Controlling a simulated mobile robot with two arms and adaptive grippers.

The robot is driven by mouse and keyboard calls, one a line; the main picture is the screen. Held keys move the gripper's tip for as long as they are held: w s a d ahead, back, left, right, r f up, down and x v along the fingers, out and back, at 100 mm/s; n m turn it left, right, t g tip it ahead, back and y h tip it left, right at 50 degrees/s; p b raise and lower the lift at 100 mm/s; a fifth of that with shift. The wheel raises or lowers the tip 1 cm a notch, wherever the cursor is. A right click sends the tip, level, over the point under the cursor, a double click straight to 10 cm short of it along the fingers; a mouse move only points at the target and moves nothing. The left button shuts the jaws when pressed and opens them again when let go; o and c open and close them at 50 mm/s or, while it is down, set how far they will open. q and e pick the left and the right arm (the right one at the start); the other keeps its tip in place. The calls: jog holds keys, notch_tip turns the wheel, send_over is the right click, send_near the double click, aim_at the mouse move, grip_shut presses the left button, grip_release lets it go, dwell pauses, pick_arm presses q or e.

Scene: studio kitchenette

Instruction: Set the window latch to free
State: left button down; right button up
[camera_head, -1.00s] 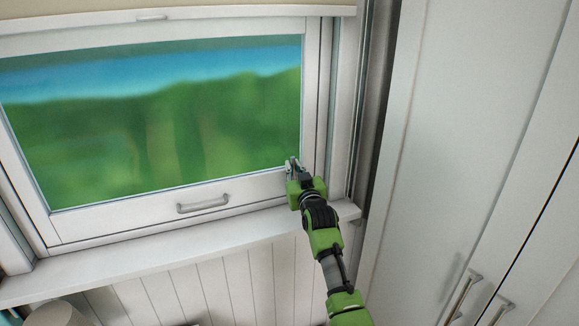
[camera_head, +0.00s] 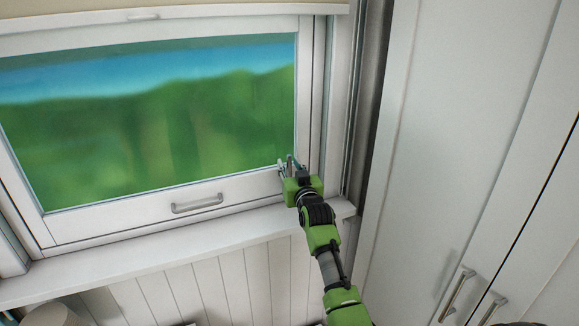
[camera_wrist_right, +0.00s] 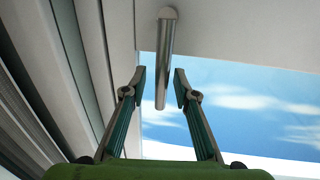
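The window latch (camera_wrist_right: 165,60) is a slim metal bar fixed to the white window frame, seen in the right wrist view. It points down the picture, with its free end between my right gripper's fingertips. My right gripper (camera_wrist_right: 158,86) is open, one finger on each side of the bar, with visible gaps. In the head view my right gripper (camera_head: 288,167) is at the lower right corner of the window (camera_head: 120,213) and largely hides the latch there. My left gripper is not in view.
A bar handle (camera_head: 197,204) sits on the window's bottom rail, left of my right gripper. The sill (camera_head: 150,259) runs below. A tall white cabinet (camera_head: 450,130) with metal handles stands close on the right.

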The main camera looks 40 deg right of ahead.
jog(key=shift+s, duration=0.1)
jog(key=v, duration=1.1)
jog(key=shift+s, duration=0.4)
jog(key=shift+a+f, duration=0.1)
jog(key=shift+a, duration=0.05)
